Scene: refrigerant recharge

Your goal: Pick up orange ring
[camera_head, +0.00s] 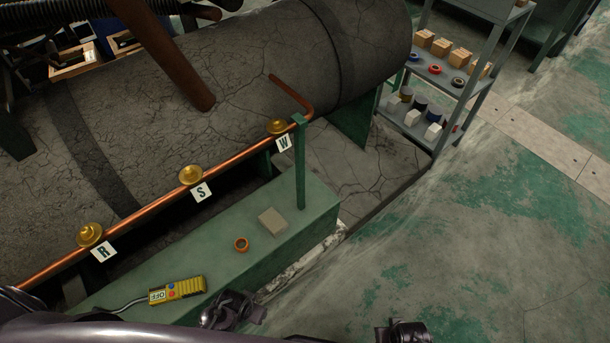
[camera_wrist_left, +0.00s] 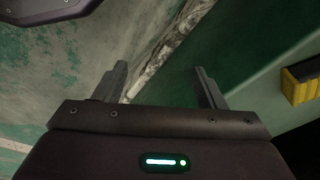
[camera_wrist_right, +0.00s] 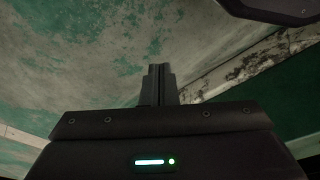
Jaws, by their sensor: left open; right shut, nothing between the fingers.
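A small orange ring (camera_head: 241,244) lies on top of the green bench (camera_head: 150,257) in the head view. It is between a flat grey-beige block (camera_head: 272,220) and a yellow handheld device (camera_head: 178,290). The ring does not show in either wrist view. My left gripper (camera_head: 240,309) is at the bottom of the head view, below and apart from the ring. In the left wrist view (camera_wrist_left: 163,82) its two fingers are spread and empty. My right gripper is shut and empty in the right wrist view (camera_wrist_right: 158,75), with floor beyond it.
A copper pipe (camera_head: 152,209) with several brass fittings and letter tags runs behind the bench. A green post (camera_head: 299,165) stands at the bench's right end. A large cracked cylinder (camera_head: 250,70) lies behind. A grey shelf (camera_head: 455,90) stands back right. The floor at right is clear.

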